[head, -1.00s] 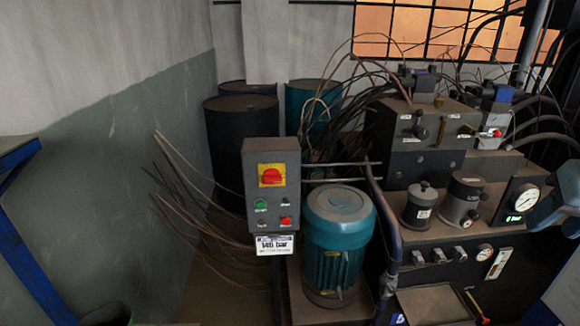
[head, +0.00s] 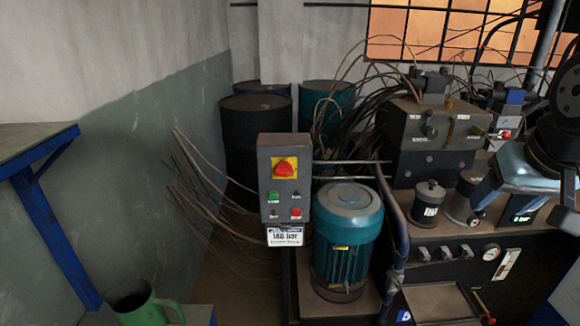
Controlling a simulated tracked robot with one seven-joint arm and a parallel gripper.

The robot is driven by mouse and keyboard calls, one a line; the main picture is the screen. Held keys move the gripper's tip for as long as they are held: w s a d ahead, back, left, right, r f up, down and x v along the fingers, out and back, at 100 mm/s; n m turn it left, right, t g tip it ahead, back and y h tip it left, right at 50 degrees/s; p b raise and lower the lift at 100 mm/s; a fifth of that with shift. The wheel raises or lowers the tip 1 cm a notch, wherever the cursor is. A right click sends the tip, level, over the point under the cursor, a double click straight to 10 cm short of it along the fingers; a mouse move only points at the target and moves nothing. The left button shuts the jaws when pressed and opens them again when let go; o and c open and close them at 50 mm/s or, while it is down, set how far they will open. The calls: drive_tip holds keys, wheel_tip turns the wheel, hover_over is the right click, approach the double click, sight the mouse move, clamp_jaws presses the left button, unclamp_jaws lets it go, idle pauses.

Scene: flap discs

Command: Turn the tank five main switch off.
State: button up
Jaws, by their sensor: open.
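A grey control box (head: 264,215) stands on a post left of centre in the head view. A red rotary switch (head: 285,168) sits on a yellow plate in its upper part. The knob's exact angle is too small to tell. Below it are a green button (head: 273,196), a red button (head: 296,212) and two darker ones. A white label (head: 285,237) under the box appears to read 140 bar or similar. No text naming tank five is legible. Part of my arm enters at the right edge, well away from the box. My gripper is not clearly in view.
A teal motor (head: 347,245) stands close right of the box, with a pipe (head: 392,215) beyond it. Loose cables (head: 205,190) spread left of the box. Dark and teal drums stand behind. A blue-framed table (head: 45,140) and a green mug (head: 145,308) are at left.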

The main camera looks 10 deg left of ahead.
drive_tip(key=o, duration=0.5)
drive_tip(key=shift+n, duration=0.4)
drive_tip(key=w+a+r, duration=0.1)
drive_tip(key=w+a, duration=0.1)
drive_tip(key=w+a+r, duration=0.1)
drive_tip(key=w+a, duration=0.1)
drive_tip(key=w, duration=0.1)
drive_tip(key=w+a+r, duration=0.1)
drive_tip(key=w+a, duration=0.1)
drive_tip(key=shift+w, duration=0.4)
drive_tip(key=shift+c, duration=0.2)
drive_tip(key=n+g+y, duration=0.1)
drive_tip(key=n, duration=0.1)
hover_over(285, 171)
drive_tip(key=s+d, duration=0.1)
drive_tip(key=s, duration=0.5)
wheel_tip(285, 171, down, 3)
drive_tip(key=x, duration=1.3)
drive_tip(key=shift+w+f, duration=0.2)
drive_tip(key=shift+f, duration=0.15)
drive_tip(key=shift+c, duration=0.5)
drive_tip(key=shift+d, duration=0.15)
drive_tip(key=c, duration=1)
drive_tip(key=shift+o, duration=0.2)
